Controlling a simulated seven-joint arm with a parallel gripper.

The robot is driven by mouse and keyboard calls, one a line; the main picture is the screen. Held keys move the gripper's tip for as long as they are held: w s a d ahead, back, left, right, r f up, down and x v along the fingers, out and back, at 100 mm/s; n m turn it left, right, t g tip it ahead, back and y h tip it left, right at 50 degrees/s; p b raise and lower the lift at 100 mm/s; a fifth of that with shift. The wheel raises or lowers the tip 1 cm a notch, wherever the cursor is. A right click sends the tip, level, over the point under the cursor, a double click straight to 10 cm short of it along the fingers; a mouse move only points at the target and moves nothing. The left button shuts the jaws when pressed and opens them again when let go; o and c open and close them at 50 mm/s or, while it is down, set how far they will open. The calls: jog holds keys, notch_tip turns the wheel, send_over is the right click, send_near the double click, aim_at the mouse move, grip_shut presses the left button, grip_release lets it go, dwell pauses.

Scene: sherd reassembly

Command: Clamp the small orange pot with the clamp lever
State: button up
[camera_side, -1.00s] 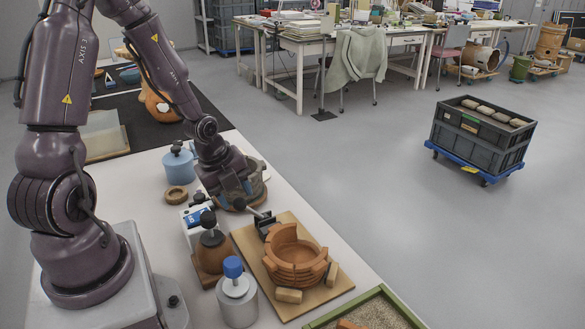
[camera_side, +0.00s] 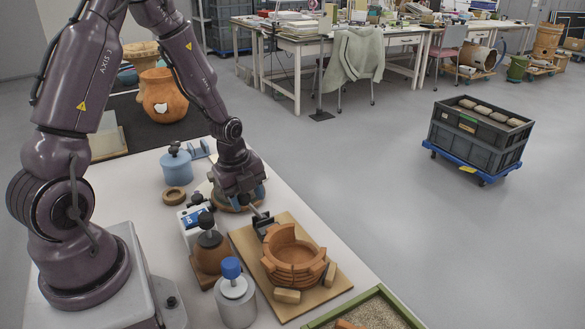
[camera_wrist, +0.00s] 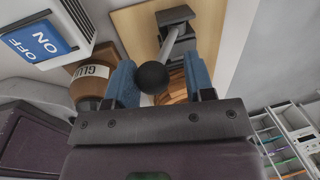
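The small orange pot (camera_side: 293,258) stands on a wooden board with a raised piece of wall at its back. A dark clamp (camera_side: 264,224) is fixed at the board's back left corner, beside the pot. Its lever (camera_wrist: 174,40) is a grey bar ending in a black ball knob (camera_wrist: 152,77), and it points away from the pot. My gripper (camera_side: 240,202) is over the knob end of the lever. In the wrist view my blue fingers (camera_wrist: 160,85) are apart, one on each side of the knob, with gaps visible. The pot is mostly hidden there.
A brown glue bottle (camera_side: 210,248) and a white switch box (camera_side: 190,224) stand close left of the board. A grey jar with a blue cap (camera_side: 236,298) is in front. A blue pot (camera_side: 177,165) and a ring (camera_side: 174,195) are behind. A green-rimmed sand tray (camera_side: 385,300) lies front right.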

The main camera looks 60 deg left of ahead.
jog(key=shift+w+r+g, duration=0.15)
jog(key=shift+w+g, duration=0.1)
jog(key=shift+w, duration=0.3)
jog(key=shift+w+r+g, duration=0.15)
jog(key=shift+w+g, duration=0.1)
jog(key=shift+w, duration=0.25)
jog(key=shift+w+f+g, duration=0.4)
jog(key=shift+w+g, duration=0.3)
jog(key=shift+w, duration=0.6)
jog(key=shift+w+f+g, duration=0.4)
jog(key=shift+w+g, duration=0.3)
jog(key=shift+w, duration=0.6)
jog(key=shift+w+f+g, duration=0.4)
jog(key=shift+w+g, duration=0.3)
jog(key=shift+w, duration=0.6)
jog(key=shift+v, duration=2.8)
jog(key=shift+w, duration=0.1)
